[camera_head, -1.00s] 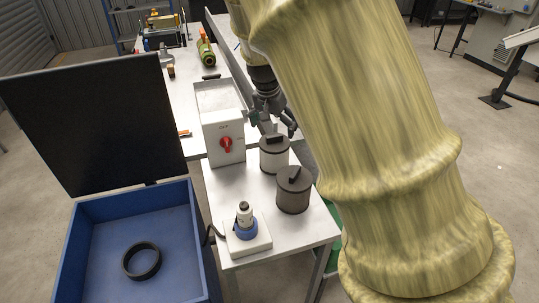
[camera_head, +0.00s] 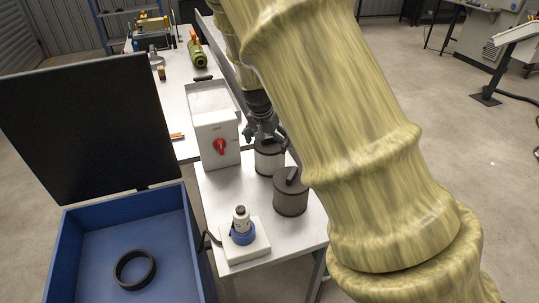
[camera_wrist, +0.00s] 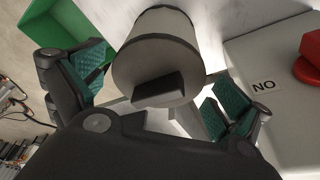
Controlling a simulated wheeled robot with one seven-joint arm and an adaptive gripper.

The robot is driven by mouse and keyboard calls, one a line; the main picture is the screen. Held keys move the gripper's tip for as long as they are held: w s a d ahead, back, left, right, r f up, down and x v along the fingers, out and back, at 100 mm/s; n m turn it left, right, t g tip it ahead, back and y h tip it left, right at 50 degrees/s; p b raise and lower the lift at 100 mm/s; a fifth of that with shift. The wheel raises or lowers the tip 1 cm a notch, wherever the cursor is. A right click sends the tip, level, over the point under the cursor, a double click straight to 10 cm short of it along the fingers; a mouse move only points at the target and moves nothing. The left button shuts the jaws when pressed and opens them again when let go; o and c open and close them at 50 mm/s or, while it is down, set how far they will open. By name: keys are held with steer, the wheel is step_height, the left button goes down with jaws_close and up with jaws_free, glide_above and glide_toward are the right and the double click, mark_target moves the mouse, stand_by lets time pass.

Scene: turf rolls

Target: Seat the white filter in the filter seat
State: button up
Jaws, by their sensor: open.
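The white filter (camera_head: 267,163) is a pale cylinder with a dark top and a raised bar handle. It stands upright on the small white table, behind a dark grey filter (camera_head: 290,197). In the wrist view, the white filter (camera_wrist: 160,52) lies between the two teal-padded fingers of my gripper (camera_wrist: 155,92), with its handle towards the camera. The gripper is open, and gaps show on both sides of the handle. In the head view, my gripper (camera_head: 264,132) is just above the white filter. A black ring (camera_head: 135,269), possibly the filter seat, lies in the open blue box.
The blue box (camera_head: 64,262) has a raised black lid (camera_head: 90,125). A switch box (camera_head: 213,125) with a red knob stands close left of the white filter. A white block with a blue-collared fitting (camera_head: 242,234) sits at the table's front. A green bin (camera_wrist: 62,28) shows in the wrist view.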

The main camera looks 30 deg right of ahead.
steer(key=p+x, duration=0.1)
steer(key=x, duration=0.2)
steer(key=shift+w+d+f, duration=0.1)
steer(key=shift+w+d, duration=0.1)
steer(key=shift+d, duration=0.05)
steer(key=shift+p+x, duration=0.4)
steer(key=shift+x, duration=0.45)
steer(key=c, duration=0.9)
